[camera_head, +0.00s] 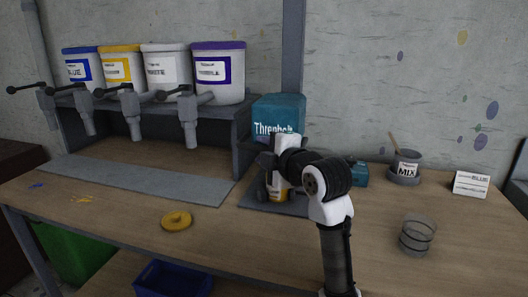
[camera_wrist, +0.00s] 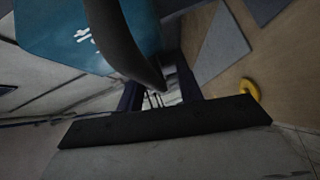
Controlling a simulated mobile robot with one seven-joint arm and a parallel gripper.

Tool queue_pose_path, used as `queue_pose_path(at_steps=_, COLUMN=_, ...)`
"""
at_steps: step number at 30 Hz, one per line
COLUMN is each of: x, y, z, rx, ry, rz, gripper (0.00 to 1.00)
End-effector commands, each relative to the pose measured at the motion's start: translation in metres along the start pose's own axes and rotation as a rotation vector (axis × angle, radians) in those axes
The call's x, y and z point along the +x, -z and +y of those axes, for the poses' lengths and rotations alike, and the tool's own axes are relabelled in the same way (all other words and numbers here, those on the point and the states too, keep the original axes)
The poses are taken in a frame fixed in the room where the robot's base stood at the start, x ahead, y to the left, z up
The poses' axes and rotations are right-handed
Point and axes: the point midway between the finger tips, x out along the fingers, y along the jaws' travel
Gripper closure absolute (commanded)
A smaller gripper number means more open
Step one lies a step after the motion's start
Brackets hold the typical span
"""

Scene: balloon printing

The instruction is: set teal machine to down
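The teal machine (camera_head: 280,115) stands at the back of the bench, a teal block with white lettering on its front. My arm covers much of its lower part. My gripper (camera_head: 268,178) is at the machine's front, low down, partly hidden by my wrist. In the wrist view the teal body (camera_wrist: 60,35) fills the upper left. A dark curved part (camera_wrist: 128,45) crosses in front of it; I cannot tell whether it is a lever. Dark uprights stand on both sides of its tip. Whether my gripper holds anything is unclear.
Several paint buckets (camera_head: 217,72) with taps stand on a rack at left. A yellow ring (camera_head: 176,221) lies on the bench (camera_head: 130,215). A glass (camera_head: 416,236), a MIX pot (camera_head: 406,163) and a white label block (camera_head: 470,185) stand at right. The front middle is clear.

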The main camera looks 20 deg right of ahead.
Motion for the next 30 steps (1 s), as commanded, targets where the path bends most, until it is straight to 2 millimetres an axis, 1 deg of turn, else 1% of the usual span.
queue_pose_path(at_steps=5, x=-0.027, y=-0.001, z=-0.001, rx=-0.002, ry=-0.004, rz=-0.004, gripper=0.64)
queue_pose_path(at_steps=12, x=-0.083, y=-0.001, z=-0.002, rx=-0.003, ry=-0.003, rz=-0.005, gripper=0.64)
queue_pose_path(at_steps=15, x=-0.103, y=-0.001, z=-0.002, rx=-0.002, ry=-0.001, rz=-0.003, gripper=0.64)
queue_pose_path(at_steps=18, x=-0.119, y=-0.001, z=-0.001, rx=-0.001, ry=0.000, rz=-0.002, gripper=0.64)
queue_pose_path(at_steps=21, x=-0.129, y=0.000, z=-0.001, rx=-0.001, ry=0.000, rz=-0.002, gripper=0.64)
queue_pose_path(at_steps=24, x=-0.134, y=0.000, z=-0.001, rx=-0.001, ry=0.001, rz=-0.001, gripper=0.64)
queue_pose_path(at_steps=30, x=-0.135, y=0.000, z=-0.001, rx=0.000, ry=0.002, rz=-0.001, gripper=0.64)
